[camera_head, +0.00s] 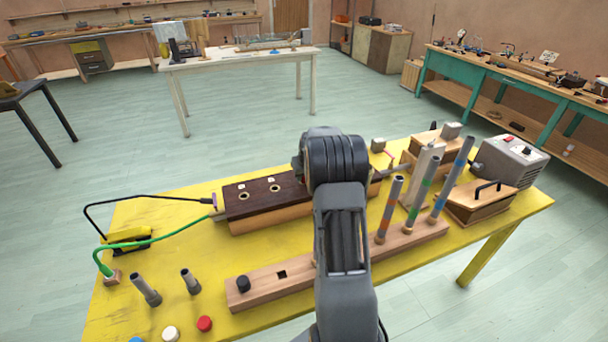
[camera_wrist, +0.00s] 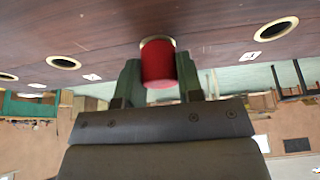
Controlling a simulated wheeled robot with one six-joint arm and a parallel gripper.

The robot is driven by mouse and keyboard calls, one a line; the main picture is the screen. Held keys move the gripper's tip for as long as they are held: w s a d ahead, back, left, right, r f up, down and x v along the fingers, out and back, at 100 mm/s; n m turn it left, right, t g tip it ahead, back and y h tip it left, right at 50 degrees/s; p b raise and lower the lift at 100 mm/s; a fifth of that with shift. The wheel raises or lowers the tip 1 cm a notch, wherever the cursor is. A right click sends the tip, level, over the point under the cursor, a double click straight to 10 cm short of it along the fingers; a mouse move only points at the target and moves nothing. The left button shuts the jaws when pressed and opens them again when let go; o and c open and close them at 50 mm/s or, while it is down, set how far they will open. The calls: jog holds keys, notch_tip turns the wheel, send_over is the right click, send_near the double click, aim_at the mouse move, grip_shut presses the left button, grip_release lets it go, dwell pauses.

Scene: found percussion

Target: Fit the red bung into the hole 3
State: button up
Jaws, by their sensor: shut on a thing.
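The red bung (camera_wrist: 158,66) is in the wrist view, between the two fingers of my gripper (camera_wrist: 160,70), which is shut on it. Its far end is at a pale-ringed hole in a dark wooden face (camera_wrist: 215,20). Part of the ring shows above the bung; I cannot tell whether the tip is inside or just in front. Other ringed holes lie to the right (camera_wrist: 275,28) and left (camera_wrist: 64,62), with small white labels too blurred to read. In the head view the dark-topped wooden box (camera_head: 245,210) shows two holes; my arm hides its right part and the gripper.
On the yellow table (camera_head: 190,240), a wooden bar with coloured tubes (camera_head: 410,242) stands right of my arm. A red round piece (camera_head: 204,323) and a white one (camera_head: 170,333) lie at the front left. A green cable (camera_head: 150,243) runs to the box's left end.

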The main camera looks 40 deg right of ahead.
jog(key=shift+f, duration=0.25)
jog(key=o, duration=1)
jog(key=shift+r, duration=0.1)
jog(key=b+v, duration=0.1)
jog(key=v, duration=1.2)
jog(key=shift+r, duration=0.35)
jog(key=shift+s, duration=0.1)
